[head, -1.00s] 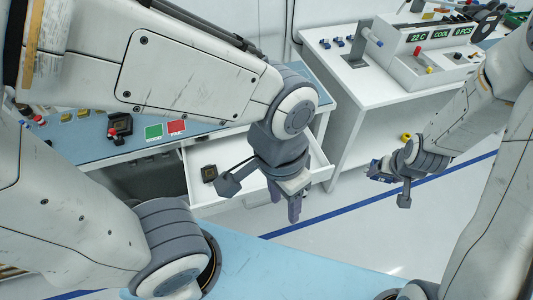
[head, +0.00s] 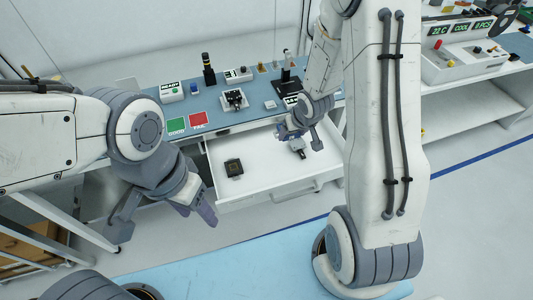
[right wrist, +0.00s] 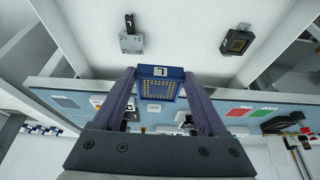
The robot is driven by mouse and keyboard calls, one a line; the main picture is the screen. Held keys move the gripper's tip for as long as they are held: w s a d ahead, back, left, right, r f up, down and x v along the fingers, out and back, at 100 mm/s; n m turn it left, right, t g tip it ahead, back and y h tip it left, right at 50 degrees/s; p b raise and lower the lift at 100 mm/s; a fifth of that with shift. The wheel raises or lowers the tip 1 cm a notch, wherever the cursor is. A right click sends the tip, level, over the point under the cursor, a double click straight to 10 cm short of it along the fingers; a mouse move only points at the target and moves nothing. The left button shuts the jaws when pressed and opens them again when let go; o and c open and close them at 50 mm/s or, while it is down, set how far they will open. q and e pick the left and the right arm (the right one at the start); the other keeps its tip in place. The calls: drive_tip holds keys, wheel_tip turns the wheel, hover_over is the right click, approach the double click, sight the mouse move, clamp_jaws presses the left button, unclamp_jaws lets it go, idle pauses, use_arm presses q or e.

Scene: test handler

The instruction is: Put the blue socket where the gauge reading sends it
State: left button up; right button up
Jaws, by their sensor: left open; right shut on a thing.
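The blue socket (right wrist: 160,84) is between the two fingers of my right gripper (right wrist: 163,100) in the right wrist view. It has a grid of gold contacts and a white label with a dark mark. In the head view my right gripper (head: 284,131) is above the open drawer, near the bench's front edge; the socket is mostly hidden there. My left gripper (head: 198,208) is open and empty, in front of the drawer's left side. The bench carries a green GOOD pad (head: 176,125), a red FAIL pad (head: 198,120) and a small display (head: 238,75) too small to read surely.
The white drawer (head: 255,190) stands open. It holds a dark brown square socket (head: 233,168) and a small grey part with a black lever (head: 298,148). A READY box (head: 172,92) and a black fixture (head: 234,99) stand on the bench. A console (head: 455,60) reads 22 C, COOL.

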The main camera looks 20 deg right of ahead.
drive_tip(key=d+f+b, duration=0.2)
drive_tip(key=d+f, duration=0.3)
drive_tip(key=d, duration=0.4)
drive_tip(key=b, duration=0.9)
hover_over(278, 160)
drive_tip(key=s+d, duration=0.1)
drive_tip(key=s, duration=0.1)
wheel_tip(278, 160, down, 8)
drive_tip(key=shift+w+r, duration=0.1)
drive_tip(key=shift+r, duration=0.15)
drive_tip(key=shift+a+f+b, duration=0.1)
drive_tip(key=shift+a+b, duration=0.3)
wheel_tip(278, 160, down, 4)
drive_tip(key=b, duration=0.3)
drive_tip(key=shift+w, duration=0.1)
